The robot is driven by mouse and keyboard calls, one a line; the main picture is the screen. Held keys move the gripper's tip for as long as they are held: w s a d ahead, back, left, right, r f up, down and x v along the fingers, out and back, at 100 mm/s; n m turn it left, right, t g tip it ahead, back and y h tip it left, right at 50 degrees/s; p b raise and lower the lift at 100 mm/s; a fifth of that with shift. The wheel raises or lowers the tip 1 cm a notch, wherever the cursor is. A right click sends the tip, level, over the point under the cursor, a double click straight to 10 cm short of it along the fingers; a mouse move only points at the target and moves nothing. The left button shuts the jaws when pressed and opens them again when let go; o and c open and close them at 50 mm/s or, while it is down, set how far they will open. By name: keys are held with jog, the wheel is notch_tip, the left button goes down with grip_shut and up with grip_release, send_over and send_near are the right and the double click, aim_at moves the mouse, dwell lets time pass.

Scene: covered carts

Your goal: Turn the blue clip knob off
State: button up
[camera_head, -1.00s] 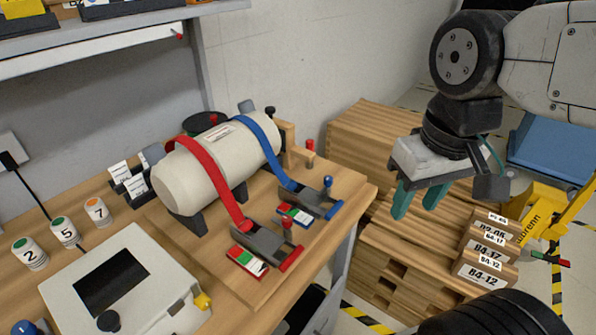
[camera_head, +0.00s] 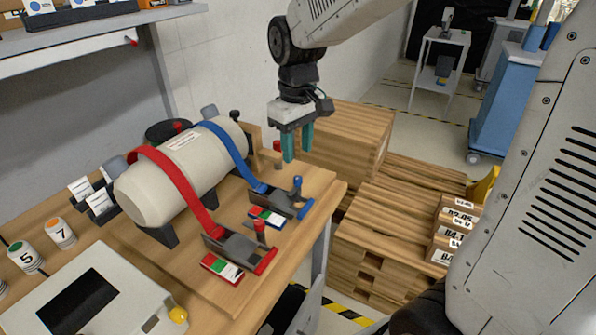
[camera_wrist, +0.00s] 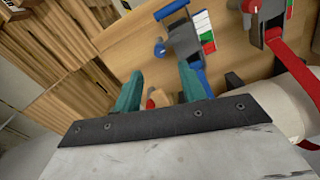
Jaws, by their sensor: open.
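The blue clip (camera_head: 273,200) sits on the wooden board at the end of the blue strap (camera_head: 226,142). Its blue knob (camera_head: 297,183) stands upright near the blue end bar. A label plate (camera_head: 267,216) with blue, white, green and red patches lies beside the clip. In the wrist view the blue knob (camera_wrist: 160,48) is just beyond my fingertips, beside the clip's grey body. My gripper (camera_head: 297,158) is open and empty, pointing down above and behind the blue clip, apart from it. Its teal fingers also show in the wrist view (camera_wrist: 160,75).
A red clip (camera_head: 236,246) with a red knob stands nearer on the board. A post with a red top (camera_head: 277,149) is close by my fingers. The white tank (camera_head: 165,180) is to the left. Wooden crates (camera_head: 350,140) stand beyond the board's right edge.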

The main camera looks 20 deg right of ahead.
aim_at(298, 178)
notch_tip(298, 178, down, 7)
jog(key=shift+f, duration=0.1)
dwell(0.3)
grip_shut()
